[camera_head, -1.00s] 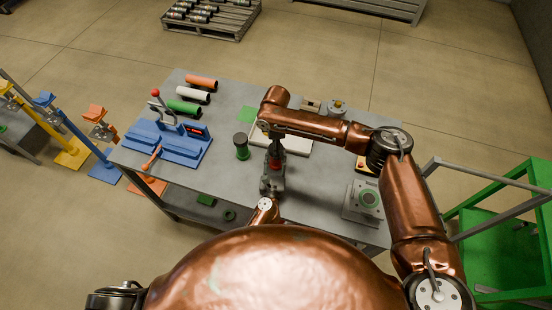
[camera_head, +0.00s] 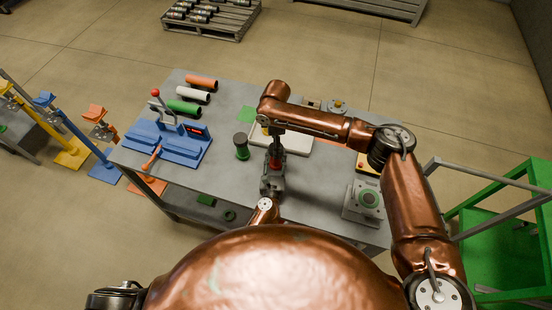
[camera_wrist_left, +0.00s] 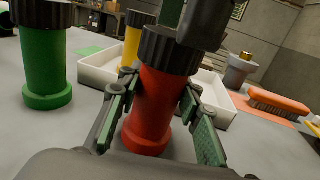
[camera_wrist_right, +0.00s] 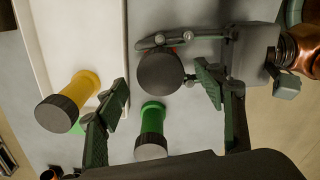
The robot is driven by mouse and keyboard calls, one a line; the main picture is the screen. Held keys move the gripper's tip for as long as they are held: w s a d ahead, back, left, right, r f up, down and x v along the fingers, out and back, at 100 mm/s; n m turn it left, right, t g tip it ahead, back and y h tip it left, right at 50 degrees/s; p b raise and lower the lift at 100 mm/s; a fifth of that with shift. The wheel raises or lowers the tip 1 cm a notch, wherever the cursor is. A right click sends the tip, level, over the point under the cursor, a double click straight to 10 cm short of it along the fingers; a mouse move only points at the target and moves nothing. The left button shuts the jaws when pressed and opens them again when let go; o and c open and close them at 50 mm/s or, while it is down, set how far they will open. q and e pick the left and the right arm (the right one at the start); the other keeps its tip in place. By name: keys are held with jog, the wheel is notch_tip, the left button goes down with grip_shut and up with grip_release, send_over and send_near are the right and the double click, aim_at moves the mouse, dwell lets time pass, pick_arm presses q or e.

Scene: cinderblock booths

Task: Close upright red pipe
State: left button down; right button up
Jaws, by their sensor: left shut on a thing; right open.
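The red pipe (camera_wrist_left: 154,105) stands upright on the table with a black ribbed cap on its top; its red body also shows in the head view (camera_head: 276,163). My left gripper (camera_wrist_left: 157,100) is shut around the red body, below the cap. My right gripper (camera_wrist_right: 162,82) is open above the pipe, pointing down. One dark right finger (camera_wrist_left: 205,25) hangs close beside the cap in the left wrist view. Whether it touches the cap I cannot tell.
A green pipe (camera_wrist_left: 44,65) with a black cap stands left of the red one. A blue fixture (camera_head: 165,143) is at left. A grey device (camera_head: 363,203) and orange brush (camera_wrist_left: 279,102) are at right.

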notch_tip(320, 180, up, 10)
dwell(0.3)
jog(key=shift+f, duration=0.1)
pick_arm(q)
jog(key=c, duration=1.3)
grip_release()
jog(key=shift+s, duration=0.1)
jog(key=s, duration=0.8)
jog(key=s+a, duration=0.1)
jog(key=s, duration=0.2)
jog(key=shift+s, duration=0.4)
pick_arm(e)
jog(key=shift+f, duration=0.1)
